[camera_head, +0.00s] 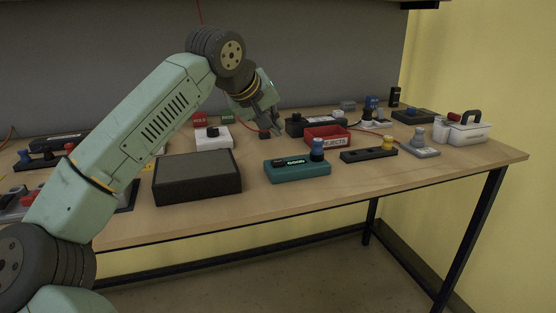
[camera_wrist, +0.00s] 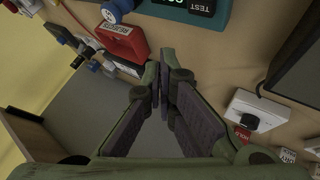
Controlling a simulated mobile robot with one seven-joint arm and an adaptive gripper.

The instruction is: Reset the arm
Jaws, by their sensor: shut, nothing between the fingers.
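My gripper (camera_head: 272,130) hangs over the back middle of the workbench (camera_head: 225,213) in the head view, between a white box with a dark knob (camera_head: 213,141) and the red REJECTS tray (camera_head: 327,135). In the wrist view my gripper (camera_wrist: 161,85) has its fingers together, with nothing held. My arm reaches in from the lower left and hides part of the bench behind it.
A dark grey box (camera_head: 197,183) and a teal box with a blue knob (camera_head: 297,170) stand near the front edge. A white case (camera_head: 468,133) stands at the right. Several devices crowd the back right. Bare wood shows along the front right.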

